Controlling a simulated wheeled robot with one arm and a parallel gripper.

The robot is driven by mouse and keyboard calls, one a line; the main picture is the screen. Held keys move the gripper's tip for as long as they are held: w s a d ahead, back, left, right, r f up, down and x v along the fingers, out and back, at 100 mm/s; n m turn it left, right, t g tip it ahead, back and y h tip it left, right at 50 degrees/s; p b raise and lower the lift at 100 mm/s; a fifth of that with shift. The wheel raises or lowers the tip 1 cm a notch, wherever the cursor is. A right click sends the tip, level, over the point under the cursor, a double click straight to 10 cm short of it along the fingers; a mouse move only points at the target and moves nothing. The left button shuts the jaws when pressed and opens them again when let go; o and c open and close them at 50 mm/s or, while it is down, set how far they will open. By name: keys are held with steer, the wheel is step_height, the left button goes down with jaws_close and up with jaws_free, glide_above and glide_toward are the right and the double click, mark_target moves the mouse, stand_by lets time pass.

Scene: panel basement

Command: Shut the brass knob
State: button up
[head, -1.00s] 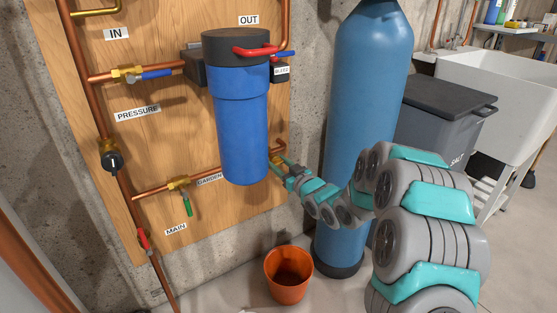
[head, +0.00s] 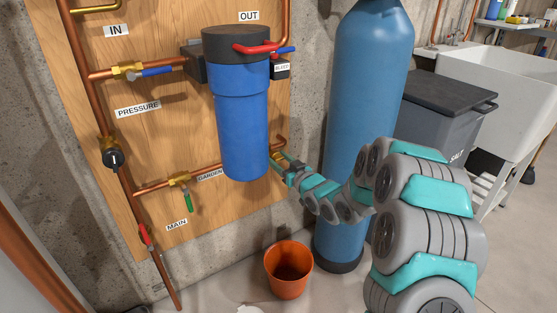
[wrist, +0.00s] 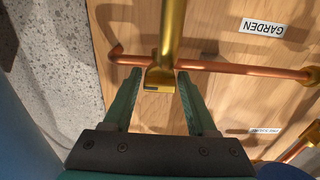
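In the wrist view a brass fitting (wrist: 159,76) with a squared end sits at a copper pipe, and a thick brass stem (wrist: 173,30) runs up from it. I cannot tell which part turns. My gripper (wrist: 160,73) is open, with one teal finger on each side of the squared end and gaps showing between. In the head view my gripper (head: 280,162) reaches in beside the blue filter housing (head: 240,125), at the right edge of the wooden board. Only a little brass shows there; the housing and gripper hide the rest.
Left on the board (head: 165,115) are a blue-handled valve (head: 150,72), a green-handled valve (head: 187,200) and a red-handled valve (head: 145,236). A tall blue tank (head: 368,90) stands close right of my gripper. An orange bucket (head: 289,270) is on the floor below.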

steer(key=b+v, duration=0.1)
steer(key=v, duration=0.6)
steer(key=shift+s+d, duration=0.2)
steer(key=shift+s, duration=0.15)
steer(key=s+d+f+m+g+h, duration=0.1)
steer(key=s+d+m+g+h, duration=0.1)
steer(key=s+d+g+h, duration=0.45)
steer(key=s+d+f+m+g+h, duration=0.15)
steer(key=s+d+h, duration=0.25)
steer(key=s+d, duration=0.6)
steer(key=s+a+r+m+g, duration=0.1)
steer(key=s+g, duration=0.3)
steer(key=s, duration=1.3)
steer(key=s+a+r+m+g, duration=0.2)
steer(key=s+a+g, duration=0.1)
steer(key=s, duration=1.4)
steer(key=shift+a+g, duration=0.4)
steer(key=shift+g, duration=0.5)
steer(key=shift+y, duration=0.25)
